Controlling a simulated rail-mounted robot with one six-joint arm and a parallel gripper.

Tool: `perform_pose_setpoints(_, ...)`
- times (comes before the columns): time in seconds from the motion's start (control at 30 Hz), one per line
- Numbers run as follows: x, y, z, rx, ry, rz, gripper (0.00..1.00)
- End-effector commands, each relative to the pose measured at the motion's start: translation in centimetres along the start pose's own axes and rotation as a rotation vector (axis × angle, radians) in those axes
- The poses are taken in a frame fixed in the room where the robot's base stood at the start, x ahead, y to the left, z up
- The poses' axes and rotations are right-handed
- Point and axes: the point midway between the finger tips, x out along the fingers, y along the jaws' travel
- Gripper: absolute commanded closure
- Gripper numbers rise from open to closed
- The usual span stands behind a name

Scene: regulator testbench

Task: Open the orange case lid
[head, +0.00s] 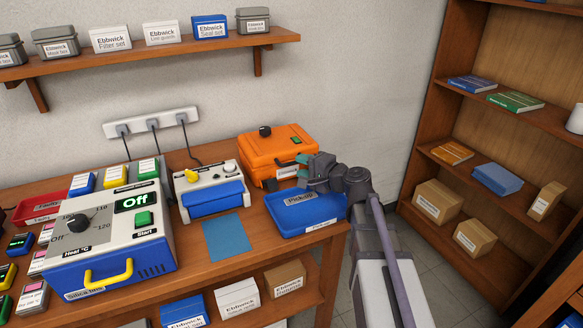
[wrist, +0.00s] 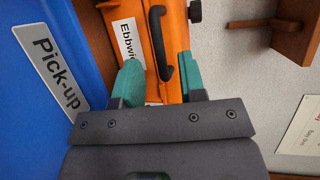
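The orange case (head: 262,155) stands at the back right of the bench with its lid (head: 283,137) down. A black knob (head: 265,131) and a small green part show on its top. In the wrist view the case (wrist: 178,45) has a black handle (wrist: 160,45) on its front and a white label. My gripper (head: 306,171) is at the case's right front. Its two teal fingers (wrist: 158,75) are apart, with the case's orange front and handle showing between and beyond them. I cannot tell whether they touch the case.
The blue Pick-up tray (head: 306,224) lies just in front of the case; it is close on the left in the wrist view (wrist: 35,110). A grey-white device (head: 204,188) stands left of the case. A wall shelf (head: 150,54) is above. A bookcase (head: 430,180) stands right.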

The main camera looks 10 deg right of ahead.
Motion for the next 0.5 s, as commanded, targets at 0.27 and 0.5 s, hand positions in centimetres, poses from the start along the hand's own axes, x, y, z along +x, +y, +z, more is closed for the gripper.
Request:
perform_pose_setpoints(0.27,4.4,0.1,0.0,-0.001,-0.001,0.001,0.62)
perform_pose_setpoints(0.5,4.5,0.0,0.1,-0.001,-0.001,0.001,0.62)
